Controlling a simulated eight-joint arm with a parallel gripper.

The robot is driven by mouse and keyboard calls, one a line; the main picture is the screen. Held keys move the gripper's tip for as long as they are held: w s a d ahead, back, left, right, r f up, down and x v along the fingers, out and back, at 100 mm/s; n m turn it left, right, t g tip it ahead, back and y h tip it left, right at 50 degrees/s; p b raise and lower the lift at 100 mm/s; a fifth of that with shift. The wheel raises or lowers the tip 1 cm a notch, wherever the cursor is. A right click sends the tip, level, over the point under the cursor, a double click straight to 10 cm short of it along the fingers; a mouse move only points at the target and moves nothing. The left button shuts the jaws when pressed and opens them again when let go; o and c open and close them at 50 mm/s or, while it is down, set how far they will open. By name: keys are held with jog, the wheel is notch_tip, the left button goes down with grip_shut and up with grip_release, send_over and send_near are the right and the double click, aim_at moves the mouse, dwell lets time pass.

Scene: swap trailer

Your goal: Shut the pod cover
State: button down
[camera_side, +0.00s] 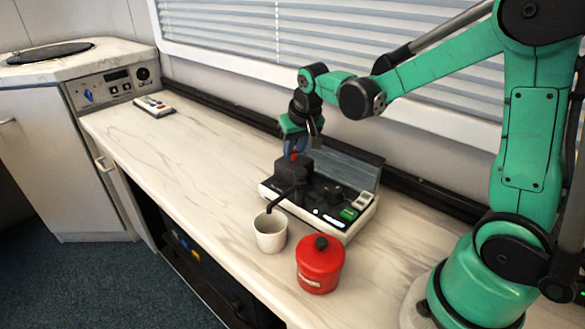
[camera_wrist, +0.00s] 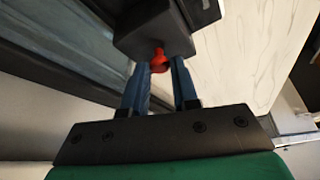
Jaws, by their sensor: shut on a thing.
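A low white-and-black coffee machine (camera_side: 330,219) stands on the counter. A black block (camera_side: 292,169) at its left end has a red knob (camera_side: 294,156); they also show in the wrist view as a dark block (camera_wrist: 150,35) and red knob (camera_wrist: 159,64). I cannot tell for certain which part is the pod cover. A grey see-through panel (camera_side: 345,163) stands raised along the machine's back. My gripper (camera_side: 295,149) is above the block, its blue fingers (camera_wrist: 160,68) shut on the red knob. The fingers partly hide the knob.
A white cup (camera_side: 270,232) stands in front of the machine below a black spout (camera_side: 277,202). A red lidded canister (camera_side: 320,266) stands to its right. A remote-like device (camera_side: 153,106) lies at the far left. The counter (camera_side: 190,160) left of the machine is clear.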

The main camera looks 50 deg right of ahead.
aim_at(299, 166)
jog(key=shift+w, duration=0.1)
jog(key=c, duration=0.7)
grip_release()
jog(key=shift+v, duration=2.85)
jog(key=s+a+n+t, duration=0.1)
jog(key=s+a, duration=0.1)
jog(key=s, duration=0.1)
jog(key=s+a+n+t+y, duration=0.1)
jog(key=s+a+n, duration=0.1)
jog(key=s+a, duration=0.1)
jog(key=s+a+f+n+t, duration=0.1)
jog(key=s+a, duration=0.2)
jog(key=shift+s+n+y, duration=0.2)
jog(key=shift+n+y, duration=0.1)
jog(key=shift+y, duration=0.1)
